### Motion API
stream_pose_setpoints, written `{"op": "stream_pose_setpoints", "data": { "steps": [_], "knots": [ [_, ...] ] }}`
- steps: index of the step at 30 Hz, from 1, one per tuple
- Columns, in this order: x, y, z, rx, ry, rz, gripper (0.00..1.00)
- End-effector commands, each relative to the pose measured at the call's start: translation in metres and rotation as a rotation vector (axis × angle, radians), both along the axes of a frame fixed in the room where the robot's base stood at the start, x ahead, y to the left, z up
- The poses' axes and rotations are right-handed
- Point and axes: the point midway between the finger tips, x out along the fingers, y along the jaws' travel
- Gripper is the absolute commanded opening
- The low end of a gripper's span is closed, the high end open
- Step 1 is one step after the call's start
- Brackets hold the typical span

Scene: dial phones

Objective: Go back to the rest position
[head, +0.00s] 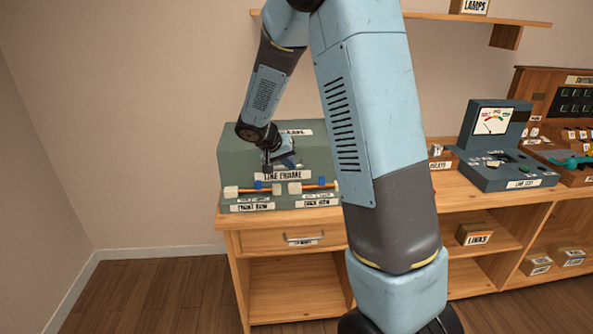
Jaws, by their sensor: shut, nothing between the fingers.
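My gripper (268,168) is at the end of my arm, in front of the grey-green box labelled "LINE FRAME" (235,160) on the wooden bench. It is shut and holds nothing. Its fingertips point down and are small in the picture, just above the box's lower ledge. I cannot tell whether they touch the box. On the ledge, white blocks (231,191) are joined by orange and blue pieces. My own arm hides the right part of the box.
The wooden bench (465,206) runs to the right, with a drawer and open shelves below. A blue meter box (503,175) and a switchboard (575,100) stand there. A wall shelf (520,20) hangs above. The floor at left (150,285) is clear.

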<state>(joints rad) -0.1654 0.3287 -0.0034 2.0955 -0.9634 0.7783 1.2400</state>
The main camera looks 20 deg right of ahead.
Motion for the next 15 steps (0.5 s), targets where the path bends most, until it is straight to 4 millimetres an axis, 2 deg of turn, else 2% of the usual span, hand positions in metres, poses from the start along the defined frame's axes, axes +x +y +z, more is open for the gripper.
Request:
{"op": "stream_pose_setpoints", "data": {
  "steps": [6, 15],
  "knots": [
    [-0.0036, 0.0069, 0.0109, 0.0, 0.001, -0.001, 0.0],
    [-0.0039, 0.0068, 0.0116, 0.0, 0.0, -0.002, 0.0]
  ]
}}
